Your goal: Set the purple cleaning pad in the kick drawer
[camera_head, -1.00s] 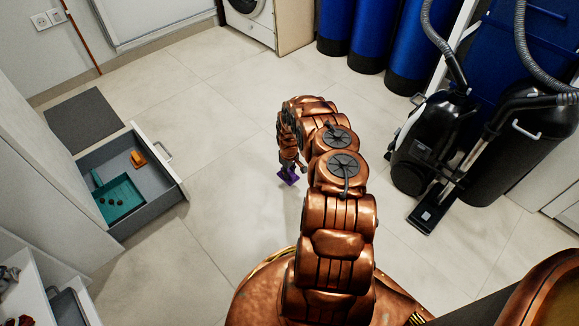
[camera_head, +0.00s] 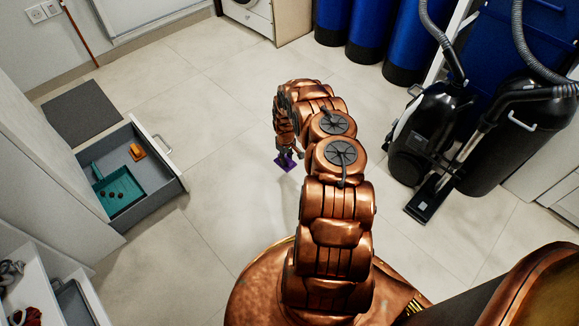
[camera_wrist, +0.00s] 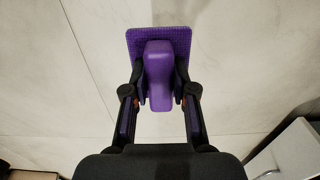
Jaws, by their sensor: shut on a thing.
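The purple cleaning pad (camera_head: 288,164) is in my gripper (camera_head: 286,155), below the end of the arm and over the floor. In the wrist view the pad (camera_wrist: 172,42) shows a flat square base with a raised handle, and the fingers of my gripper (camera_wrist: 159,85) are shut on both sides of that handle. The kick drawer (camera_head: 165,198) stands pulled out at the left, low by the floor. It holds a teal tray (camera_head: 128,187) with small dark round things in it, and an orange thing (camera_head: 137,152). My gripper is to the right of the drawer, apart from it.
A dark mat (camera_head: 82,110) lies behind the drawer. A black vacuum cleaner (camera_head: 425,145) stands at the right, with blue vessels (camera_head: 375,30) behind. Pale floor tiles (camera_head: 225,110) between drawer and arm are clear. An open compartment (camera_head: 45,290) shows at bottom left.

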